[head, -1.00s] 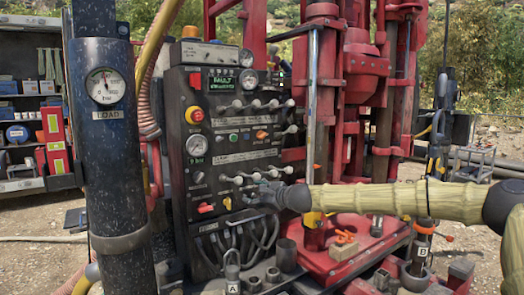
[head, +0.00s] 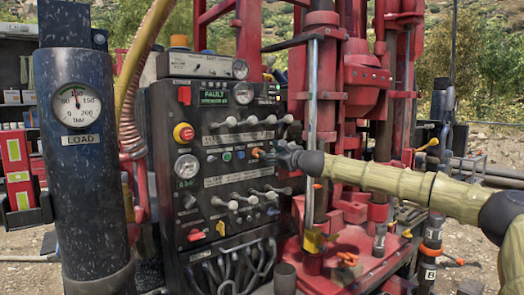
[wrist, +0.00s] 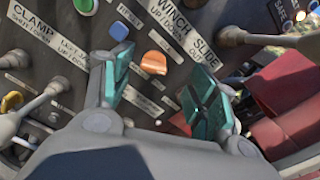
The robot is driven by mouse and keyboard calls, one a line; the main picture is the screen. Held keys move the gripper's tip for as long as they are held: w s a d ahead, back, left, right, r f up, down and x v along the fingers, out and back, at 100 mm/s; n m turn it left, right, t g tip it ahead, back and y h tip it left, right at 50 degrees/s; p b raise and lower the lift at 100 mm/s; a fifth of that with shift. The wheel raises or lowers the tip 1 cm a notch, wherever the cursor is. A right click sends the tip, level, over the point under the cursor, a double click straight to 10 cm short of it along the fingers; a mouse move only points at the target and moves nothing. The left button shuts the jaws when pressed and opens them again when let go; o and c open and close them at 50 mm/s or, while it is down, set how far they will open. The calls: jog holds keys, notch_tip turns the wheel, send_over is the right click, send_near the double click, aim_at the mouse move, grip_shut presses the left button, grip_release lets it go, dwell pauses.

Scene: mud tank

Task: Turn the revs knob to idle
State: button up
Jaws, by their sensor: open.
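An orange knob (head: 257,152) sits on the dark control panel (head: 163,150), just left of my gripper (head: 282,156). I cannot read a label naming it as the revs knob. In the wrist view the orange knob (wrist: 153,62) shows between the two teal-padded fingers of my gripper (wrist: 160,76), toward their far ends. The fingers are apart, with visible gaps on both sides of the knob. I cannot tell how far the tips are from the panel face.
Lever rows (head: 250,121) stand above and below the knob. A blue button (wrist: 121,49) is close to the left finger. A red emergency button (head: 184,132), a gauge (head: 187,166) and a yellow knob (head: 220,228) are on the panel. Red rig parts (head: 350,130) stand to the right.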

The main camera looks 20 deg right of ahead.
jog(key=x, duration=0.2)
jog(key=f+p+x, duration=0.1)
jog(key=x, duration=0.2)
jog(key=p+x, duration=0.1)
jog(key=x, duration=0.1)
jog(key=shift+w+f, duration=0.25)
jog(key=shift+f, duration=0.1)
jog(key=shift+w+f, duration=0.35)
jog(key=shift+w, duration=0.1)
jog(key=shift+s+d+r, duration=0.15)
jog(key=shift+s+r, duration=0.1)
jog(key=shift+s, duration=0.05)
jog(key=shift+c, duration=1)
jog(key=c, duration=0.8)
